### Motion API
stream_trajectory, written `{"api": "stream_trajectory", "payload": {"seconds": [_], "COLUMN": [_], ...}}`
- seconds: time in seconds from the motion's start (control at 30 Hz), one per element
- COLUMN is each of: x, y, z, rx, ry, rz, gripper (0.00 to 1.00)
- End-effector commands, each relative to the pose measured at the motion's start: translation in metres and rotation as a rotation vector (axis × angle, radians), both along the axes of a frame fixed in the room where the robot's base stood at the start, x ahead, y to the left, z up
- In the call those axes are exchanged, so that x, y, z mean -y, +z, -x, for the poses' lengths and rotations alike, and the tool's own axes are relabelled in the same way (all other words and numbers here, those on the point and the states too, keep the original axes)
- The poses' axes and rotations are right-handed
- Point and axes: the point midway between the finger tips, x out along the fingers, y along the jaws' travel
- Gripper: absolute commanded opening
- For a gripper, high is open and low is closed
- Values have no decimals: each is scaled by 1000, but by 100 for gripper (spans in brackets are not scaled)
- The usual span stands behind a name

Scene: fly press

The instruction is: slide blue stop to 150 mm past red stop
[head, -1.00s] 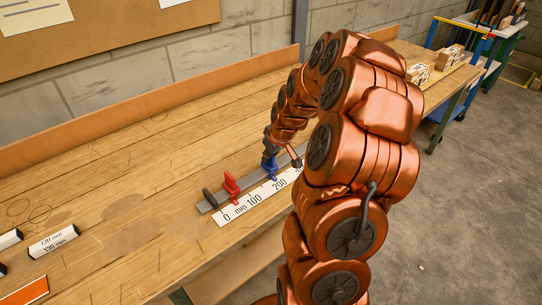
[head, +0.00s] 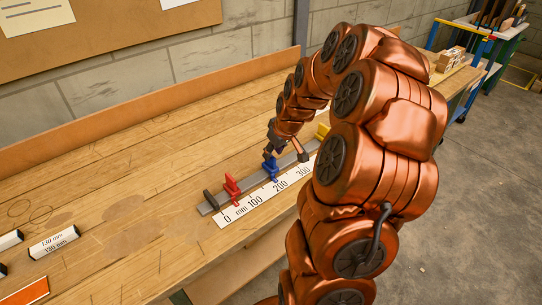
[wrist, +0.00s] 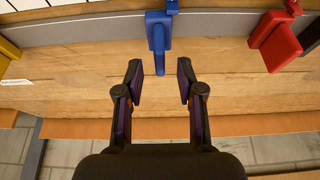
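The blue stop (head: 271,169) stands on the grey rail (head: 249,183), between the red stop (head: 232,187) on its left and the yellow stop (head: 322,131) on its right. The white scale (head: 262,200) runs along the rail's front, marked 0, 100, 200 and 300. My gripper (head: 270,152) is just behind the blue stop. In the wrist view my gripper (wrist: 160,78) is open and empty. The blue stop (wrist: 158,38) lies ahead, its tip in line with the gap between the fingers, touching neither. The red stop (wrist: 275,40) is to the right there, the yellow stop (wrist: 8,50) at the left edge.
A black end piece (head: 210,200) closes the rail's left end. White labelled blocks, one reading 130 mm (head: 54,242), and an orange-topped block (head: 25,291) lie at the left of the wooden bench (head: 150,165). A low wooden board edges the bench's back. Bench between blocks and rail is clear.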

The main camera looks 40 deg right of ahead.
Motion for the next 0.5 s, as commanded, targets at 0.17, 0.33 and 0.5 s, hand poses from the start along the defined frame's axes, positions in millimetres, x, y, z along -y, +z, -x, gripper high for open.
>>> {"api": "stream_trajectory", "payload": {"seconds": [0.17, 0.33, 0.5], "x": [0, -1, -1], "y": [29, 51, 67], "z": [11, 21, 26], "rx": [4, 1, 4], "ry": [-1, 0, -1], "rz": [2, 0, 2], "gripper": [38, 38, 38]}}
